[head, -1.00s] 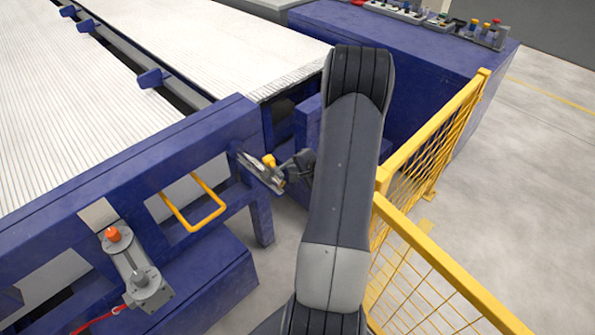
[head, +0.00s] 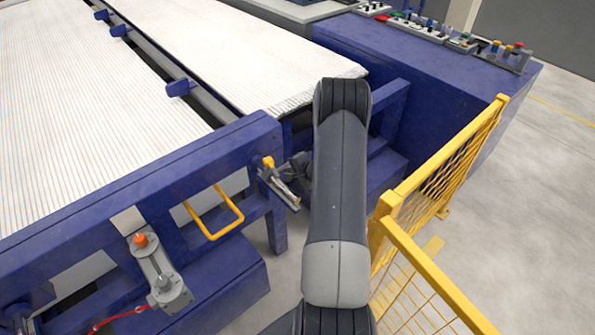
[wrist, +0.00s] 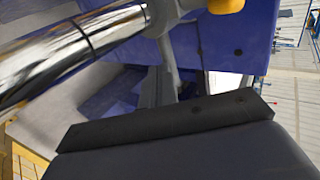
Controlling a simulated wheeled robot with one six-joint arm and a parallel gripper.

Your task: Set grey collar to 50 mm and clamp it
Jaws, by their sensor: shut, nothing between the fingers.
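A shiny metal rod (head: 281,188) juts out from the blue frame and slants down to the right. A yellow knob (head: 268,162) sits near the rod's frame end. In the wrist view the rod (wrist: 60,55) is large, with a dark line around it. A grey part around its right end, under the yellow knob (wrist: 226,5), looks like the grey collar (wrist: 165,14). No readable scale shows. My gripper (head: 287,171) is shut and empty, close beside the knob; whether it touches the collar I cannot tell. My arm hides part of this area.
The blue frame (head: 150,185) carries a yellow handle (head: 215,235) and a grey unit with an orange knob (head: 140,239). A yellow mesh fence (head: 440,270) stands close to the right of my arm. Open floor lies beyond it.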

